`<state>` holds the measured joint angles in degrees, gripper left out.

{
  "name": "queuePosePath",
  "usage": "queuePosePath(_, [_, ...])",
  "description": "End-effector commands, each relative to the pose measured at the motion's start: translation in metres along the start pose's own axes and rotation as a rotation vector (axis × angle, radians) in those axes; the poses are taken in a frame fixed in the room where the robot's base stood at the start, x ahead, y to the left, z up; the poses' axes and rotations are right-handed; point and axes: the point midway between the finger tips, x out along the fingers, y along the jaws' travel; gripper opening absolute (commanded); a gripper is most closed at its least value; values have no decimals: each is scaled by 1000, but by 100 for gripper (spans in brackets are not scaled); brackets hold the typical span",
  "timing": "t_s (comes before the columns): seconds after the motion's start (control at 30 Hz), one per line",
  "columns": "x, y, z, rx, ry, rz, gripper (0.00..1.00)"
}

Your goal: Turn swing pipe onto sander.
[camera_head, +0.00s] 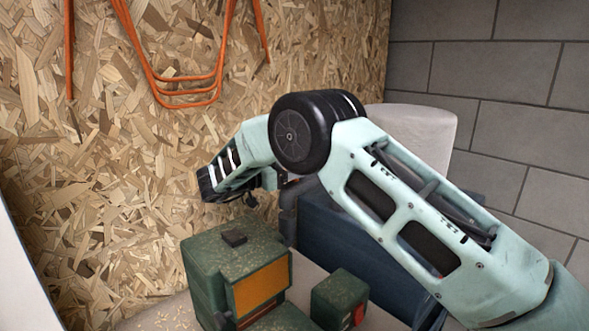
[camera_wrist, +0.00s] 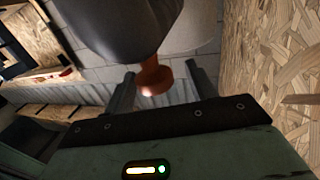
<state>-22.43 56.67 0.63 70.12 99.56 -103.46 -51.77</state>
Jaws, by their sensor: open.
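In the wrist view, the two fingers of my gripper (camera_wrist: 161,70) are apart. A short orange-brown stub with a round flanged end (camera_wrist: 154,78) shows between them, under a large dark grey rounded body (camera_wrist: 125,22). I cannot tell whether this is part of the swing pipe, or whether the fingers touch it. In the head view, a worn green machine (camera_head: 205,265) with an orange panel, possibly the sander, stands below my arm. A dark upright pipe-like piece (camera_head: 288,212) shows behind it, partly hidden by my arm. My fingertips cannot be made out in the head view.
A small green box with a red switch (camera_head: 340,297) stands right of the machine. A dark blue box (camera_head: 335,245) and a pale rounded object (camera_head: 425,130) are behind my arm. Orange tubing (camera_head: 190,90) hangs on the chipboard wall. A grey block wall (camera_head: 505,85) closes the right.

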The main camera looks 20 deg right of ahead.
Motion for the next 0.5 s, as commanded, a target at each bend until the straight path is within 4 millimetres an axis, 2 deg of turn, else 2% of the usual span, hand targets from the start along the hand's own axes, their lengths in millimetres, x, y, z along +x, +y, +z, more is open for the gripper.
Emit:
queuePosePath(0.17, [-3,0,2,-2,-1,0,56])
queuePosePath(0.27, [-12,0,4,-2,-1,-1,56])
queuePosePath(0.5, [-62,0,6,0,-3,-3,56])
